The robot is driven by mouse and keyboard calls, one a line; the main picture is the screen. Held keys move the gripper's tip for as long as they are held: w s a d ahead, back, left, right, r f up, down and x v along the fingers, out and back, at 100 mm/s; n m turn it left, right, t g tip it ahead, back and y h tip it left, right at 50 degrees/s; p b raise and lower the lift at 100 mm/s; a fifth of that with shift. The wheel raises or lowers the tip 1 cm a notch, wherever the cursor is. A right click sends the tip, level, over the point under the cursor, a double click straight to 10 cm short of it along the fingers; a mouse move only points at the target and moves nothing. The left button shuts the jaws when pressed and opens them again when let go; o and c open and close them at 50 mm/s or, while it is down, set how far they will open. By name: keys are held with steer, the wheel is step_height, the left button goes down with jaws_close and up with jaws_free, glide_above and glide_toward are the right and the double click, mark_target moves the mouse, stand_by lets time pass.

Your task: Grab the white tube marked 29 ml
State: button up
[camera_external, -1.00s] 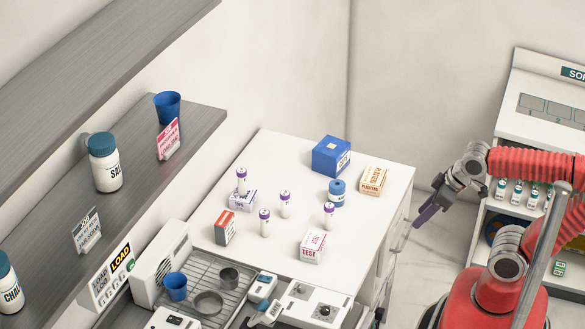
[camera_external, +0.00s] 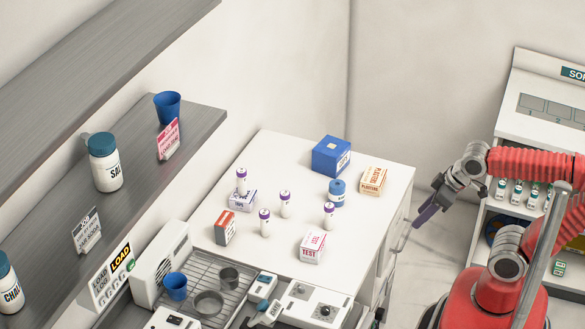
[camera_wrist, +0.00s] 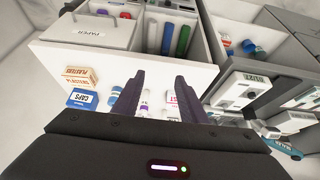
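Several white tubes with purple caps stand on the white counter (camera_external: 375,211). The other tubes (camera_external: 285,205), (camera_external: 264,223) and (camera_external: 329,216) stand on the counter top. Their volume markings are too small to read, so I cannot tell which is 29 ml. My gripper (camera_external: 428,212) is beyond the counter's right edge, apart from the tubes. In the wrist view my gripper (camera_wrist: 157,86) has its two fingers spread with nothing held. A purple-capped tube (camera_wrist: 145,100) shows between them, partly hidden.
On the counter are a blue box (camera_external: 331,157), a plasters box (camera_external: 373,181), a blue-capped jar (camera_external: 337,194), a red-and-grey box (camera_external: 225,228) and a TEST box (camera_external: 313,246). A wire rack (camera_external: 233,310) with cups lies in front. A grey shelf (camera_external: 200,125) overhangs the left.

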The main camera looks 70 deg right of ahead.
steer(key=shift+o, duration=0.4)
steer(key=shift+w, duration=0.1)
steer(key=w+d+r+n+t+h, duration=0.2)
steer(key=w+d+t+h, duration=0.3)
steer(key=w+d, duration=1.3)
steer(key=w+a+f+n+t+y, duration=0.2)
steer(key=w+a+f+n+y, duration=0.15)
steer(key=w+f+y, duration=0.3)
steer(key=s+a+f+y, duration=0.1)
steer(key=s+y, duration=0.1)
steer(key=s+a+f+n+g+y, duration=0.1)
steer(key=s+f+y, duration=0.1)
steer(key=s+a+f+n+g+y, duration=0.1)
steer(key=s+f+y, duration=0.1)
steer(key=y, duration=0.1)
steer(key=shift+a+f, duration=0.15)
steer(key=shift+s+a+n, duration=0.1)
steer(key=shift+a+n, duration=0.05)
steer(key=shift+n, duration=0.1)
